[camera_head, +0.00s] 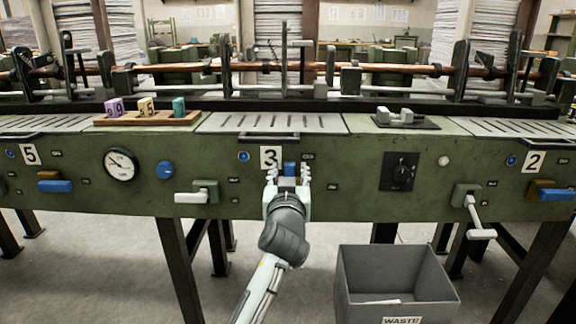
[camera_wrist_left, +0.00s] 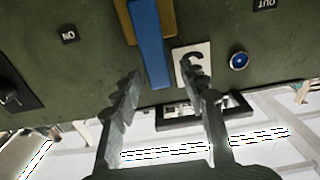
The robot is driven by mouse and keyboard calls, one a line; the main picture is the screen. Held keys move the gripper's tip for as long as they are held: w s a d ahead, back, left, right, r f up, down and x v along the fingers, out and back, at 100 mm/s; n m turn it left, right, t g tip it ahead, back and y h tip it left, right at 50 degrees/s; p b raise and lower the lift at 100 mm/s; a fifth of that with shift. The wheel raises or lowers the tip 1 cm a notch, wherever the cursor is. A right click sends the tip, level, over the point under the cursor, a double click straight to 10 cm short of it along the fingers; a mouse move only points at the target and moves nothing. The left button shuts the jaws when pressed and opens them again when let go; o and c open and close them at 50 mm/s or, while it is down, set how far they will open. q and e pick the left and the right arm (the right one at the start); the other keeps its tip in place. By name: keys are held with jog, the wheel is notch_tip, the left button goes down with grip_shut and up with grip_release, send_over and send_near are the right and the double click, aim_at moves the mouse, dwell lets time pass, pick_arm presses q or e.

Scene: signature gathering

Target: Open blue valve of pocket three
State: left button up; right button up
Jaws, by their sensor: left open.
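The blue valve of pocket three shows in the head view as a small blue piece (camera_head: 291,169) beside the "3" plate (camera_head: 270,158), mostly hidden by my left gripper (camera_head: 288,174). In the left wrist view it is a long blue handle (camera_wrist_left: 150,42) on a brass-coloured base (camera_wrist_left: 162,18), beside the number plate (camera_wrist_left: 190,66). My left gripper (camera_wrist_left: 161,72) is open and empty, in front of the panel. The handle's end appears between the two fingertips; I cannot tell whether they reach around it. My right gripper is not in view.
Other blue valves sit at pocket five (camera_head: 55,186) and pocket two (camera_head: 556,195). A white-handled lever (camera_head: 190,198) and a dial gauge (camera_head: 121,164) are to the left. A grey waste bin (camera_head: 395,277) stands on the floor at right. A wooden tray (camera_head: 150,119) holds numbered blocks.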

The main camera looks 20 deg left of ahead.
pick_arm(q)
jog(key=shift+w, duration=0.35)
jog(key=shift+s, duration=0.1)
jog(key=shift+c, duration=0.5)
grip_shut()
